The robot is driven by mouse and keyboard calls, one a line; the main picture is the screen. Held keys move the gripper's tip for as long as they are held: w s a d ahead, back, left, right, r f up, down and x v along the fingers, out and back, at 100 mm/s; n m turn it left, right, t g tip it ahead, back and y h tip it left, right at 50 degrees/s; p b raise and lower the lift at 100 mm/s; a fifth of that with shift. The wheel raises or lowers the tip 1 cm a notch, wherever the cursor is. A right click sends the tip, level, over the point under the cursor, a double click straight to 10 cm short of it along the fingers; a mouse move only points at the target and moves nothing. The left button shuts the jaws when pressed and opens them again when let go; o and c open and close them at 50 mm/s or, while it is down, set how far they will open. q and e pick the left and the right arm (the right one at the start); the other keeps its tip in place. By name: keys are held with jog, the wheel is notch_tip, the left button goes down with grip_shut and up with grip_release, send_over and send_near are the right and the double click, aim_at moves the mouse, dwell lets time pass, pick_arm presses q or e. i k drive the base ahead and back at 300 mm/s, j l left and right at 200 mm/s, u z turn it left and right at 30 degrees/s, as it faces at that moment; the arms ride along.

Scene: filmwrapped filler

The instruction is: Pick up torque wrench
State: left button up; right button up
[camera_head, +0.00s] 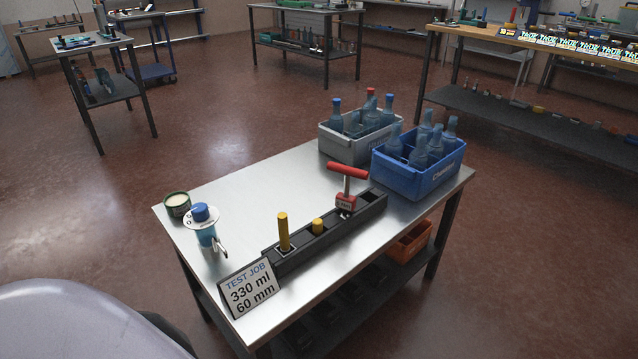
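No tool is plainly marked as the torque wrench. A blue-capped device (204,226) with a white disc like a dial and a light blue body stands near the table's left edge, apart from the rack. Neither of my grippers is in view.
Two yellow pegs stand in the rack. A sign reading 330 ml, 60 mm (250,289) stands at the front. A round tin (177,204) is at left. Grey (358,149) and blue (420,180) bottle crates fill the back right. The table's back left is clear.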

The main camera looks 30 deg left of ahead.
aim_at(346, 201)
jog(key=i+l+u, duration=0.2)
jog(key=u, duration=0.25)
jog(key=i+l+u, duration=0.2)
jog(key=u, duration=0.2)
jog(key=k+l, duration=0.05)
jog(key=l, duration=0.05)
